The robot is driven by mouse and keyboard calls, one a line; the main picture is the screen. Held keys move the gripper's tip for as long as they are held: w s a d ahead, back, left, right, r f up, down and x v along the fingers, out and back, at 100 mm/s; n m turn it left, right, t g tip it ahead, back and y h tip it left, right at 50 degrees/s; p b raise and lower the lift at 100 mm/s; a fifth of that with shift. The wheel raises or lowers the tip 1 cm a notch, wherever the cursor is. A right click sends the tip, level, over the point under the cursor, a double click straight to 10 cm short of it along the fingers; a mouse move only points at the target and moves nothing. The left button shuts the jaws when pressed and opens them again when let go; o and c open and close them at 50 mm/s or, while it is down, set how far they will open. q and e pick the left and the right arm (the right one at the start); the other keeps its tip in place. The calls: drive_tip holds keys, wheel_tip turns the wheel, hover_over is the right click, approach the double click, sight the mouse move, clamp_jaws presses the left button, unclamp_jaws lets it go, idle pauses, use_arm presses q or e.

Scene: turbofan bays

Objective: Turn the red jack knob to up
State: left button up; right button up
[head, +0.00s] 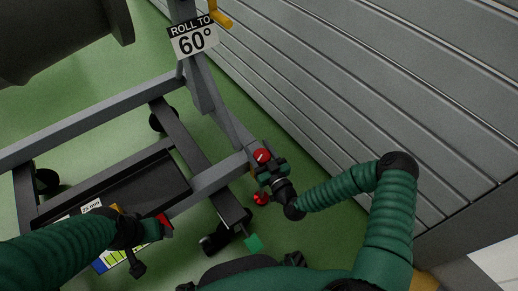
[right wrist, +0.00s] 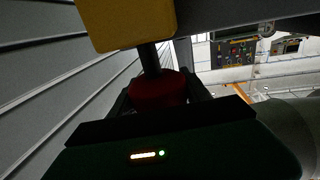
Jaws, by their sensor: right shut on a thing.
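The red jack knob (head: 261,156) is at the near right corner of the grey stand frame, with a pale mark on its face. My right gripper (head: 268,170) is at the knob. In the right wrist view, the red knob (right wrist: 158,90) sits between the dark fingers of my right gripper (right wrist: 158,97), which are shut on it. A dark shaft joins it to a yellow block (right wrist: 128,22). The fingers hide part of the knob.
A second red piece (head: 260,199) is just below my right gripper. The grey stand frame (head: 90,122) carries a "ROLL TO 60°" sign (head: 193,38). A dark tray (head: 130,187) sits low on it. A grey slatted wall (head: 360,90) is close on the right.

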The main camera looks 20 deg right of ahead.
drive_tip(key=n+y, duration=0.1)
drive_tip(key=n+g+y, duration=0.1)
drive_tip(key=y, duration=0.1)
drive_tip(key=shift+s+a+y, duration=0.1)
drive_tip(key=shift+a+y, duration=0.1)
drive_tip(key=shift+y, duration=0.1)
drive_tip(key=n+g+y, duration=0.2)
drive_tip(key=y, duration=0.1)
drive_tip(key=n+g+y+b, duration=0.1)
drive_tip(key=n, duration=0.1)
drive_tip(key=shift+s+a+f+y, duration=0.15)
drive_tip(key=shift+s+a+y, duration=0.05)
drive_tip(key=shift+a+y, duration=0.2)
drive_tip(key=n+g+y, duration=0.1)
drive_tip(key=n+g+y+b, duration=0.1)
drive_tip(key=g, duration=0.1)
drive_tip(key=n+g+y, duration=0.1)
drive_tip(key=shift+s+a+n+y, duration=0.25)
drive_tip(key=shift+s+n+y, duration=0.05)
drive_tip(key=shift+s+a+n+g+y+b, duration=0.15)
drive_tip(key=shift+n+g+y+b, duration=0.4)
drive_tip(key=shift+n+g, duration=0.55)
drive_tip(key=shift+s+a+n+g+y+b, duration=0.1)
drive_tip(key=shift+s+n+g+y+b, duration=0.3)
drive_tip(key=shift+g, duration=1.1)
drive_tip(key=shift+w+n, duration=0.1)
drive_tip(key=shift+n, duration=0.2)
drive_tip(key=o, duration=1.4)
drive_tip(key=shift+d+r, duration=0.15)
drive_tip(key=shift+r, duration=0.05)
